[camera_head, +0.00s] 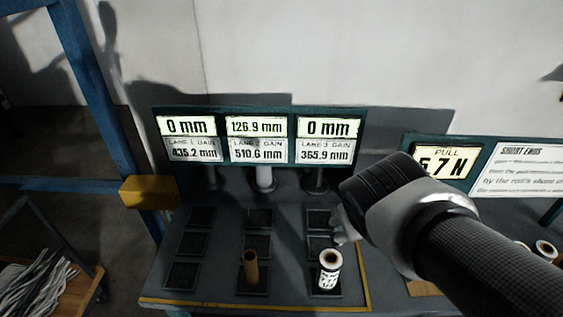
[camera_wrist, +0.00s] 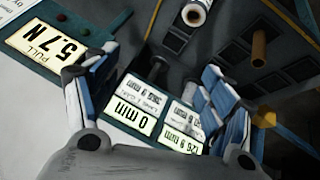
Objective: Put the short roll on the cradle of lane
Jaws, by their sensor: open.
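A white roll with dark print (camera_head: 330,272) stands upright on the front right dark pad; its end also shows at the top of the wrist view (camera_wrist: 195,13). A bare brown tube (camera_head: 251,268) stands on the front middle pad, also in the wrist view (camera_wrist: 259,48). Under the lane displays are small stands; the lane 2 stand holds something pale (camera_head: 264,178), and the lane 3 stand (camera_head: 318,182) looks empty. I cannot tell which roll is the short one. My gripper (camera_wrist: 155,98) is open and empty, above the table's right side; my arm partly hides it in the head view.
The display board (camera_head: 255,137) reads 0, 126.9 and 0 mm. A sign to the right reads PULL 5.7 N (camera_head: 446,163), beside a text panel headed SHORT ENDS (camera_head: 520,170). More rolls (camera_head: 545,250) show at the far right. Several pads (camera_head: 193,243) are bare.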

